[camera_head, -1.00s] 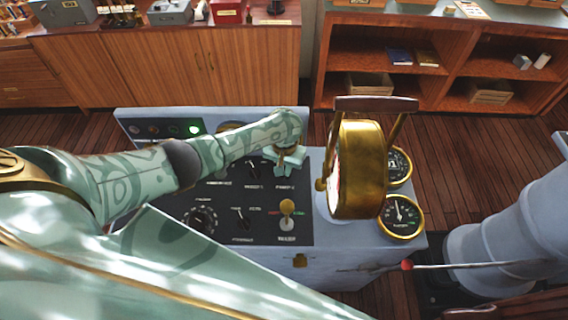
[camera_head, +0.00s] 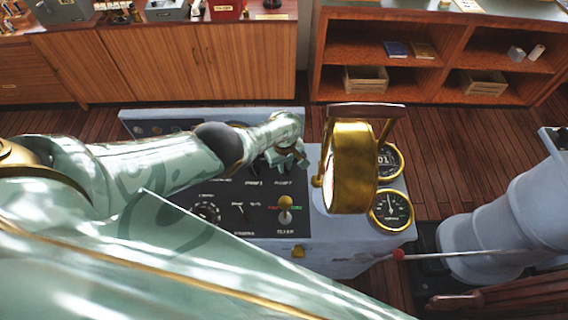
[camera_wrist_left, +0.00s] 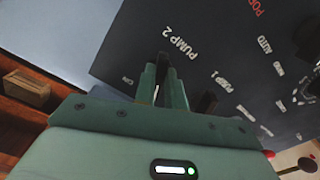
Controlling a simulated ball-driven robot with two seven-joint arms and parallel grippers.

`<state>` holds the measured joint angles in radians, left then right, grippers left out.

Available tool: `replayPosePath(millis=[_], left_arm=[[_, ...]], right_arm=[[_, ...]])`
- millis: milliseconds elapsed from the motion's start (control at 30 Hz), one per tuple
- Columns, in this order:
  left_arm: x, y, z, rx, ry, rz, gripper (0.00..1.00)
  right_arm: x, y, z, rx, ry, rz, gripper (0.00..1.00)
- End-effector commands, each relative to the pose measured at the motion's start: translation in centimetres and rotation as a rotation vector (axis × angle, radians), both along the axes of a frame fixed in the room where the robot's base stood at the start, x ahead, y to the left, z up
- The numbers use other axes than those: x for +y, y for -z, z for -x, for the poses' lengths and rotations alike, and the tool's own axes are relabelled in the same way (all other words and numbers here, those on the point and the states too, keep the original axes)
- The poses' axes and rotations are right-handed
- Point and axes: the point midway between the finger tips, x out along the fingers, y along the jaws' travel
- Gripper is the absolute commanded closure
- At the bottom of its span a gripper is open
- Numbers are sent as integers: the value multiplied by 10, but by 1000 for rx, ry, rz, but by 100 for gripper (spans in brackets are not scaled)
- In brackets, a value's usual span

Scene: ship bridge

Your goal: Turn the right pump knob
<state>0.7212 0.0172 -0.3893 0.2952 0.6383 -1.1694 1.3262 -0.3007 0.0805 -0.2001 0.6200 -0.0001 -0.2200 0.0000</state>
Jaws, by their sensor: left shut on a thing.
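My left gripper (camera_head: 285,163) reaches down over the dark panel of the console at the right end of the upper knob row. In the left wrist view its two green fingers (camera_wrist_left: 163,85) are shut on a black knob (camera_wrist_left: 163,62), the right pump knob, beside the "PUMP 2" lettering. In the head view this knob is mostly hidden by the gripper. The left pump knob (camera_wrist_left: 207,103) stands apart from the fingers, and also shows in the head view (camera_head: 253,168). My right gripper is out of view.
A yellow-knobbed lever (camera_head: 285,202) stands below the pump knobs. A brass telegraph (camera_head: 352,165) rises just right of the gripper, with round gauges (camera_head: 391,209) beside it. A red-tipped rod (camera_head: 398,254) sticks out at the lower right. Wooden cabinets (camera_head: 200,65) stand behind.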

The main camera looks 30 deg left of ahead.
Motion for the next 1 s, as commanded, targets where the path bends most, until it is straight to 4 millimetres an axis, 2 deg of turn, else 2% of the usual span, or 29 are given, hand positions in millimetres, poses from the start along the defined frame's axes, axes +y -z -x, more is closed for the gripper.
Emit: replayPosePath(millis=[300, 733, 767, 833, 1000], left_arm=[[0, 0, -1, 0, -85, -1, 100], [0, -1, -2, -3, -96, 0, 100], [0, -1, -2, -3, -96, 0, 86], [0, -1, -2, -3, -96, 0, 66], [0, 0, -1, -2, -95, -1, 66]], right_arm=[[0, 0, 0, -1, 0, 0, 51], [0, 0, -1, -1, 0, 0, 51], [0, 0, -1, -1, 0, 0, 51], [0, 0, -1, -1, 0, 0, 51], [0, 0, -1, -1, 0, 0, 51]])
